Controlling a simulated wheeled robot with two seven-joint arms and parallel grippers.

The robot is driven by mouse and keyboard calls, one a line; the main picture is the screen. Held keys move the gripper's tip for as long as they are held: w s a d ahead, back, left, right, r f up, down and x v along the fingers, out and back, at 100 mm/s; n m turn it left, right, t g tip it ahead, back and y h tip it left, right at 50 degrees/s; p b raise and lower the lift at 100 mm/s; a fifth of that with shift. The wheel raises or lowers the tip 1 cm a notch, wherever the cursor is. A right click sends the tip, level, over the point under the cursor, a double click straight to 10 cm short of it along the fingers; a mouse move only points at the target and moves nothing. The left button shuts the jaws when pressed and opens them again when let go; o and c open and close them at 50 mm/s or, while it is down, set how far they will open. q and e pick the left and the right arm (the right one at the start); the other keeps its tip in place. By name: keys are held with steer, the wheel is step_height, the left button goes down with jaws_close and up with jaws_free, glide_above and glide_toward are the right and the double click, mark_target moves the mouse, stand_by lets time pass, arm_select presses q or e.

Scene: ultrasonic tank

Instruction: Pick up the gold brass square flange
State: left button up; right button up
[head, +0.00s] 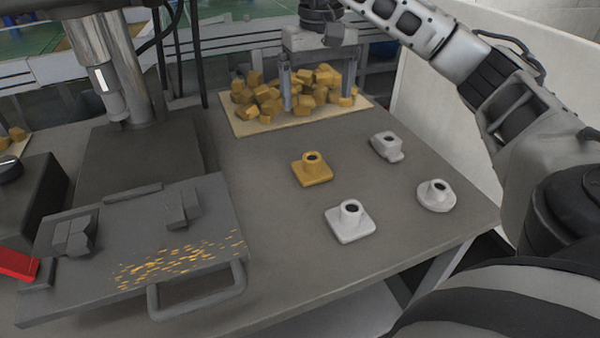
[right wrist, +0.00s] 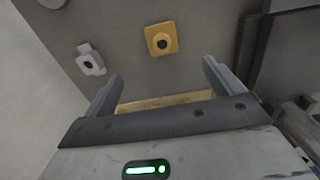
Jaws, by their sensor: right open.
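The gold brass square flange (head: 312,170) lies on the grey table, with a square base and a short round neck with a dark bore. It also shows in the right wrist view (right wrist: 161,39), beyond the fingertips. My right gripper (head: 318,100) is open and empty, above the tray of gold pieces behind the flange. In the right wrist view its two fingers (right wrist: 160,80) are spread wide, with nothing between them at the tips. My left gripper is not in view.
A white square flange (head: 350,222), a white round flange (head: 436,195) and another white flange (head: 387,147) stand right of the gold one. A tray (head: 243,128) holds several gold pieces. A machine plate (head: 130,240) with gold chips fills the left.

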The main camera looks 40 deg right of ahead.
steer(key=b, duration=0.2)
glide_above(312, 158)
steer(key=f, duration=1.1)
steer(key=shift+s+a+f, duration=0.1)
steer(key=shift+s+f, duration=0.05)
steer(key=shift+s, duration=0.05)
steer(key=shift+w+f, duration=0.2)
steer(key=shift+f, duration=2.75)
steer(key=c, duration=1.2)
steer(key=shift+r, duration=0.15)
steer(key=c, duration=0.4)
